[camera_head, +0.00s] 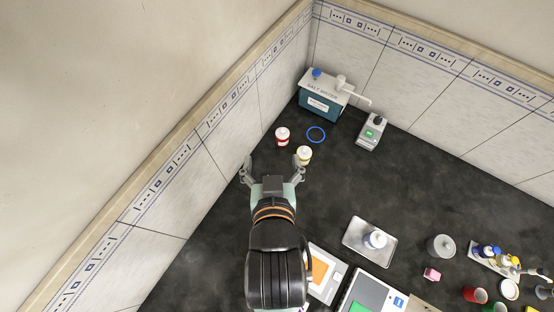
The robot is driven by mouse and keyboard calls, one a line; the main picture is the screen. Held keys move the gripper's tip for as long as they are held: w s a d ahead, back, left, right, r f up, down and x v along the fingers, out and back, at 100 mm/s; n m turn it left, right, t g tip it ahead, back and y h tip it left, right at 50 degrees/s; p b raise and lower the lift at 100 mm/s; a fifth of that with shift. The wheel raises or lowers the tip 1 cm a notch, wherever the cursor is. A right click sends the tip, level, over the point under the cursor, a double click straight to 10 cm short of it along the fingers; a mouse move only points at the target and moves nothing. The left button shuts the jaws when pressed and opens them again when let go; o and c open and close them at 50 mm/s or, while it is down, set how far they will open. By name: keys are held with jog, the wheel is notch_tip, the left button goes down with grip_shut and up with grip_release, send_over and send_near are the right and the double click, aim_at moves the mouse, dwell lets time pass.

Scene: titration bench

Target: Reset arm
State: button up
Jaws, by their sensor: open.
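My gripper (272,172) is open and empty, with its two fingers spread wide over the dark bench near the tiled left wall. A white bottle with a red band (282,136) stands just beyond the fingers. A white bottle with a yellow band (304,155) stands close to the right fingertip; I cannot tell whether they touch. My black arm reaches up from the bottom centre and hides part of the bench.
A metal tray (357,252) holds a white bottle (375,239). Bottles and cups crowd the lower right. The middle bench is clear.

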notch_tip(320, 180, up, 10)
jog(key=p, duration=1)
jog(key=shift+d, duration=0.1)
